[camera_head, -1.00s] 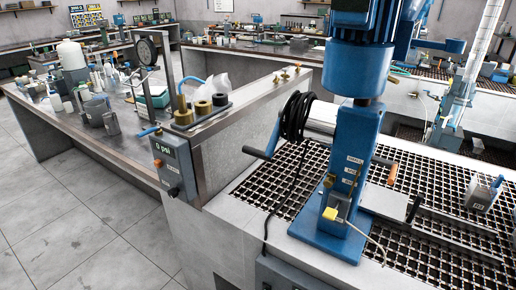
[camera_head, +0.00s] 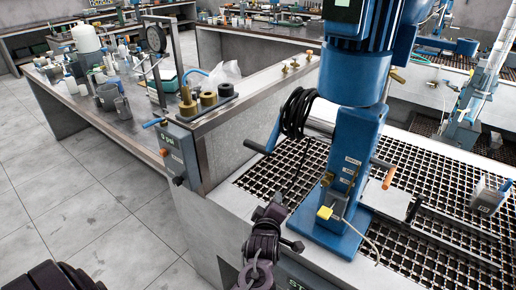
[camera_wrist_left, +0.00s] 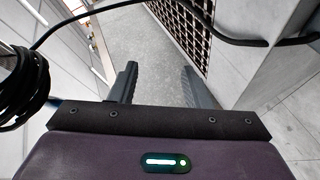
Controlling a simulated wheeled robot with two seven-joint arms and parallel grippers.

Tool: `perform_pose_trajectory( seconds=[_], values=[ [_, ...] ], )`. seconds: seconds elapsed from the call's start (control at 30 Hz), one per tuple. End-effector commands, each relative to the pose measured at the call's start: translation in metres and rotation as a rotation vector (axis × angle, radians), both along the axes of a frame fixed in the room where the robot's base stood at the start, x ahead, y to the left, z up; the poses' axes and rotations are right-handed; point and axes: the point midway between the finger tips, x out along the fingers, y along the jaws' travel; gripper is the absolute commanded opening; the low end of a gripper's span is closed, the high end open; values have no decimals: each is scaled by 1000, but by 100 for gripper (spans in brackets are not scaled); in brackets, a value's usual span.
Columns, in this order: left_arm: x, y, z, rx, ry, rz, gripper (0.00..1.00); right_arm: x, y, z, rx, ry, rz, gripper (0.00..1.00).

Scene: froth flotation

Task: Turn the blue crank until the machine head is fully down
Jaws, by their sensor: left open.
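The blue crank (camera_head: 273,138) sticks out to the left of the machine's blue column (camera_head: 343,190); its dark handle (camera_head: 255,146) points left. The blue machine head (camera_head: 355,75) with its motor is at the top of the column. My left gripper (camera_head: 275,210) is low at the front of the bench, below and apart from the crank handle. In the left wrist view its two dark fingers (camera_wrist_left: 158,72) are apart with nothing between them, above bare grey surface. The crank is not clear in the wrist view. My right gripper is not seen.
A black cable coil (camera_head: 297,110) hangs beside the column, close behind the crank; it shows at left in the wrist view (camera_wrist_left: 20,85). A second handle, orange (camera_head: 389,177), is right of the column. The floor at left is clear.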

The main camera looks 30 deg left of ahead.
Motion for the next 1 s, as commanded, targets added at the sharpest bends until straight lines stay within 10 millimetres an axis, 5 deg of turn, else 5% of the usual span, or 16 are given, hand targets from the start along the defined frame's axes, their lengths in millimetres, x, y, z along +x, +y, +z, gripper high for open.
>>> perform_pose_trajectory(
  seconds=[0.1, 0.3, 0.47, 1.0],
  values=[
    [15, 25, 53, -143, -295, 185, 43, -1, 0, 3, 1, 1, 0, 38],
    [14, 49, 104, -276, -625, 340, 43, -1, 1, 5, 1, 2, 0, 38],
    [16, 57, 117, -297, -691, 362, 43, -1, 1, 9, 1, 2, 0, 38],
    [68, 102, 125, -297, -687, 360, 43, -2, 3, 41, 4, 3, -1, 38]
  ],
)
